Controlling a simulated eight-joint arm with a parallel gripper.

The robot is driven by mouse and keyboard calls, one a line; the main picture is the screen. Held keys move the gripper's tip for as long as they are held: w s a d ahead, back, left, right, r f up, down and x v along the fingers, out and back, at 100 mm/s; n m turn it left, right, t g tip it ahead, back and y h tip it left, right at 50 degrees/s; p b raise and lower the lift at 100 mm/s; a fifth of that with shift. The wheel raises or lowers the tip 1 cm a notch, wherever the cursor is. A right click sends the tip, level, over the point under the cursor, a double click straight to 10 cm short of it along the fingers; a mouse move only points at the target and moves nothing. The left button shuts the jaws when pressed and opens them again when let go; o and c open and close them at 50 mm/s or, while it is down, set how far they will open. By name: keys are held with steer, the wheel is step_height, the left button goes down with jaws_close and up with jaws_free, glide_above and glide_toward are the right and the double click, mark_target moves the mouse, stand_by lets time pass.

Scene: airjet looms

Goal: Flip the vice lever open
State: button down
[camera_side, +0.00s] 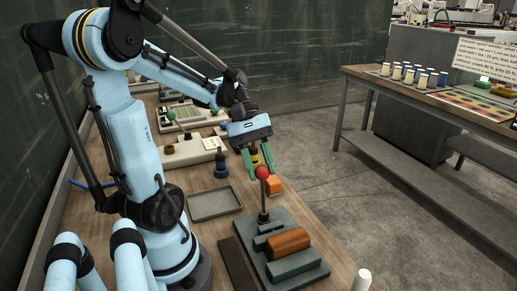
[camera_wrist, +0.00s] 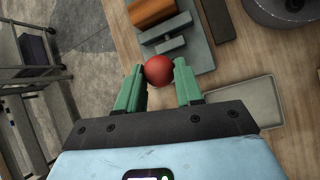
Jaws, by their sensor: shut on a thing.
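The vice (camera_side: 295,269) stands on the wooden bench, with a copper-brown round workpiece (camera_side: 288,242) lying between its grey jaws. Its lever (camera_side: 263,204) stands about upright at the vice's far end and ends in a red ball knob (camera_side: 262,172). My gripper (camera_side: 261,175) points down at the knob, with its green fingers on either side. In the wrist view the red knob (camera_wrist: 158,69) sits between the fingertips (camera_wrist: 158,72), which are shut on it. The lever rod is hidden behind the knob there, and part of the vice (camera_wrist: 197,50) shows beyond.
An empty grey tray (camera_side: 215,204) lies left of the vice. A dark blue-based piece (camera_side: 221,168) and an orange block (camera_side: 273,186) stand near my gripper. A dark flat bar (camera_side: 236,264) lies beside the vice, and a white cylinder (camera_side: 362,280) stands at the right front.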

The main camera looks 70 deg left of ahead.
steer(key=shift+a+h, duration=0.25)
steer(key=shift+h, duration=0.05)
stand_by(0.4)
steer(key=c, duration=0.7)
jaws_free()
steer(key=shift+c, duration=0.2)
steer(key=shift+a, duration=0.1)
step_height(320, 180, up, 11)
steer(key=a, duration=0.3)
steer(key=shift+s, duration=0.15)
